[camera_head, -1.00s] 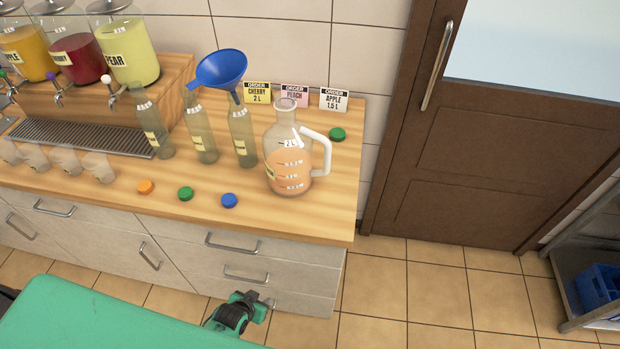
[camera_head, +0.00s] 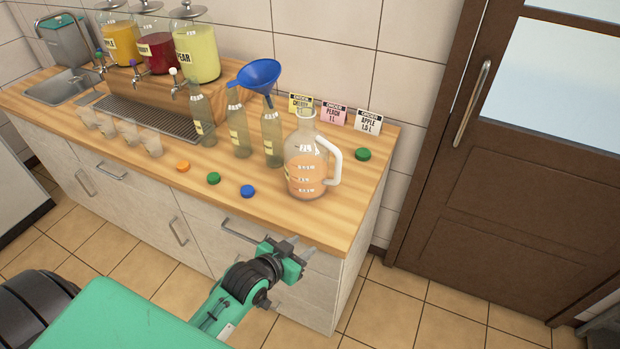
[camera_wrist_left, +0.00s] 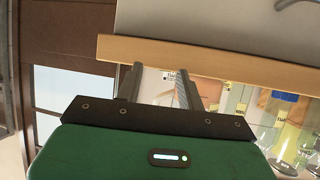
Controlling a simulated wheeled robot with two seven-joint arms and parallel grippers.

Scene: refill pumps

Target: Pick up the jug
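The jug (camera_head: 308,172) is clear glass with a narrow neck, a white handle on its right side and peach-orange liquid in its lower part. It stands upright on the wooden counter near the right end. My left gripper (camera_head: 300,247) is in front of the counter, nearer to me than the jug and apart from it. Its two fingers are spread with nothing held. The fingers also show in the left wrist view (camera_wrist_left: 158,82), close to the counter's wooden edge (camera_wrist_left: 200,62); the jug is not clear there. My right gripper is not in view.
Left of the jug stand several bottles, one holding a blue funnel (camera_head: 259,75). A blue cap (camera_head: 247,191), a green cap (camera_head: 213,178) and an orange cap (camera_head: 183,166) lie in front. Another green cap (camera_head: 362,154) lies right of the jug. Order cards (camera_head: 333,113) stand behind.

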